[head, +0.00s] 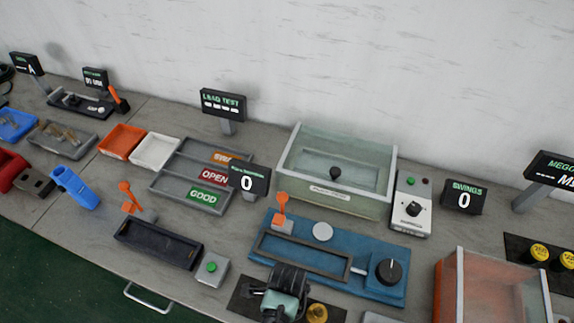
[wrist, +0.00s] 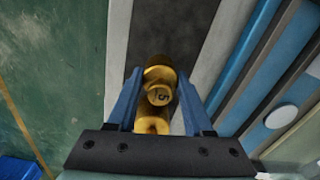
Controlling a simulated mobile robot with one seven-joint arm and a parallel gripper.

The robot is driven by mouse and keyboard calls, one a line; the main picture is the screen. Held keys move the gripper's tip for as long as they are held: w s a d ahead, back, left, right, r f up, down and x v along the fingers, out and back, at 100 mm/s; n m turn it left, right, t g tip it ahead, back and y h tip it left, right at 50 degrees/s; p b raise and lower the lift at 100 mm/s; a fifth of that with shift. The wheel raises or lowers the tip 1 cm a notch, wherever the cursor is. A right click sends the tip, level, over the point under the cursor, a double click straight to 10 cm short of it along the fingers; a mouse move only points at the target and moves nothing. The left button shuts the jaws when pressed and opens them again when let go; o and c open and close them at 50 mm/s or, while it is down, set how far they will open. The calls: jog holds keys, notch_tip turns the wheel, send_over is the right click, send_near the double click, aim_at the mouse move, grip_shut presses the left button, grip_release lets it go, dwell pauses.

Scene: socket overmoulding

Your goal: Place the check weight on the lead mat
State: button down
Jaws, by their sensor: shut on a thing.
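My gripper (wrist: 160,100) is shut on a brass check weight (wrist: 158,96) marked 5, held between its two blue fingers in the wrist view. More brass shows just above and below the marked face; I cannot tell whether it is all one piece. In the head view my gripper (head: 283,300) is at the bottom centre, over a dark mat (head: 242,297) in front of the blue fixture. A brass piece (head: 317,313) shows right of my gripper there. The dark mat also shows beyond the fingers in the wrist view (wrist: 168,35). Whether the weight touches the mat is unclear.
The blue fixture (head: 347,284) with a black dial lies just behind the mat. A green-button box (head: 211,270) and a black tray (head: 158,242) stand to the left. An orange-sided clear box (head: 490,290) stands at right. The green floor (wrist: 50,70) lies past the bench edge.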

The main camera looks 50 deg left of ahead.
jog(key=shift+f, duration=0.25)
jog(key=shift+f, duration=0.1)
jog(key=shift+c, duration=1.5)
grip_release()
